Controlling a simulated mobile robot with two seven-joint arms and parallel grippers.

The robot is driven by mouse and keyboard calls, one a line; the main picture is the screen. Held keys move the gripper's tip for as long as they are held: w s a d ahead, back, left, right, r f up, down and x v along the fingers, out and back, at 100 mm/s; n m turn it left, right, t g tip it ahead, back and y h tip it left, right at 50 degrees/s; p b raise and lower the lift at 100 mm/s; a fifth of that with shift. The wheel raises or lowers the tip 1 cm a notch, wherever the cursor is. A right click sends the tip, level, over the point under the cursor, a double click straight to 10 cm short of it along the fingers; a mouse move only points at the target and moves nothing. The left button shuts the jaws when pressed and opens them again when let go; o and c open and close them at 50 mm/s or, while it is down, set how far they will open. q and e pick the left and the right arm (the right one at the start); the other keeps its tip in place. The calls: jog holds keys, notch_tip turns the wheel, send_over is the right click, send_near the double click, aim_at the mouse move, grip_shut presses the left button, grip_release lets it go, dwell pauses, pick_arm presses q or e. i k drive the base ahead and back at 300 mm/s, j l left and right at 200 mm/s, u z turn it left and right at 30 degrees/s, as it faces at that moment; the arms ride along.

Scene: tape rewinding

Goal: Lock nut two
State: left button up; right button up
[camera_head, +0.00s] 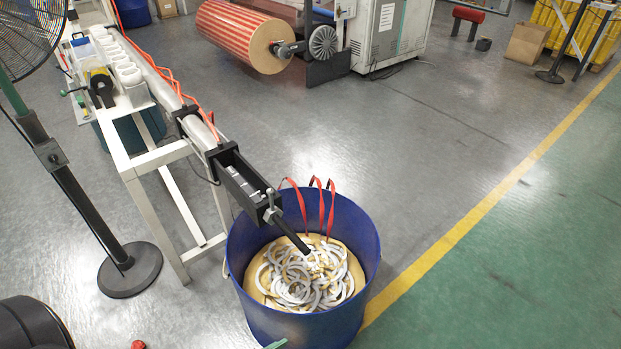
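A long shaft (163,75) runs along a white frame toward a black end housing (240,182) in the middle of the view. A small metal fitting (271,203) sits at the near end of this housing, and a dark bar (291,236) slopes from it down into a blue bin. The fitting may be a nut, but it is too small to tell, and I cannot tell whether it is locked. No second nut can be made out clearly. Neither of my grippers is in view.
The blue bin (248,287) holds many pale rings (306,277) and stands under the shaft's end. The white frame (150,218) and a fan stand's round base (130,270) are to its left. The floor right of the bin is clear, with a yellow line (470,218).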

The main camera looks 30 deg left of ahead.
aim_at(273, 211)
jog(key=u, duration=1)
